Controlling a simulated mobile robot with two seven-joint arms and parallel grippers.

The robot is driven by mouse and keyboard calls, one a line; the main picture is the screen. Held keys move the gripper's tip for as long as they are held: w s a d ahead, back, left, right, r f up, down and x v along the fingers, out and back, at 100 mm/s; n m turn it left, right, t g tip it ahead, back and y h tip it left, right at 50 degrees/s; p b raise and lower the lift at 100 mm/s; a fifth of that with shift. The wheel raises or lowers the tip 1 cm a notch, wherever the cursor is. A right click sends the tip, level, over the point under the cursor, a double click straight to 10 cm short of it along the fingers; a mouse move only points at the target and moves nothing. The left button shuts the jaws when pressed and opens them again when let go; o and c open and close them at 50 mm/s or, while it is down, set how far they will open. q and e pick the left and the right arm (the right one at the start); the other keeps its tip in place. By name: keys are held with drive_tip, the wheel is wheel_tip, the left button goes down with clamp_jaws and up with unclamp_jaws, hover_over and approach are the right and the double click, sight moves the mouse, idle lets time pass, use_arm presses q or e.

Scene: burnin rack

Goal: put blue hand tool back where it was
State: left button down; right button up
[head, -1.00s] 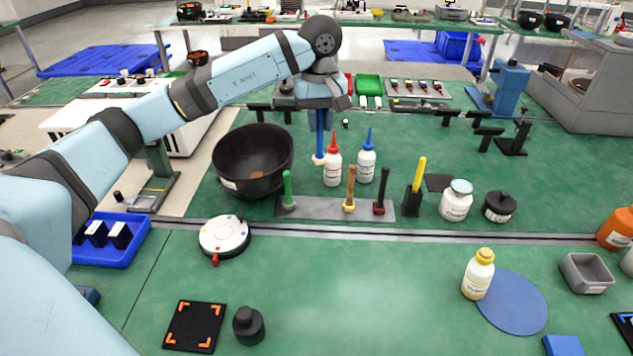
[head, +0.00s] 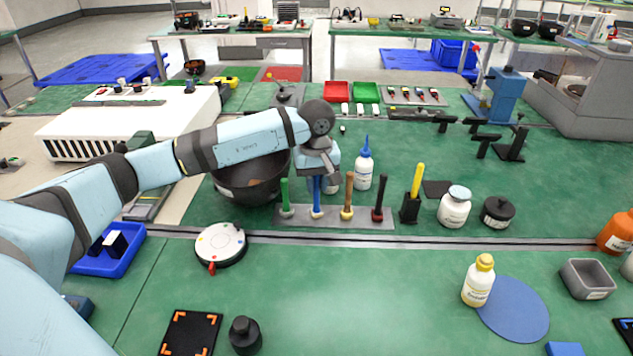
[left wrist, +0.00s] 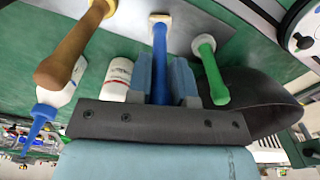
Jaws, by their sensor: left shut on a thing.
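The blue hand tool (head: 317,203) stands upright at the grey rack plate (head: 345,222), in the place between the green tool (head: 286,200) and the wooden-handled tool (head: 348,197). My left gripper (head: 320,186) is shut on its upper handle. In the left wrist view the blue handle (left wrist: 159,62) is between the two pale blue fingers (left wrist: 160,84), and its cream foot points at the grey plate. I cannot tell whether the foot rests on the plate. A black-handled tool (head: 379,200) stands at the plate's right end. My right gripper is not in view.
A black bowl (head: 245,184) is close behind and left of the plate. A blue-tipped bottle (head: 363,168) stands behind it; another white bottle (left wrist: 118,78) is close to my fingers in the left wrist view.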

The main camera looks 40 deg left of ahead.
use_arm(q)
drive_tip(key=c, duration=1.5)
unclamp_jaws()
drive_tip(key=shift+f, duration=0.15)
drive_tip(key=o, duration=0.5)
wheel_tip(320, 180, up, 12)
drive_tip(key=shift+r+p, duration=0.25)
drive_tip(key=shift+p, duration=0.05)
drive_tip(key=shift+f, duration=0.1)
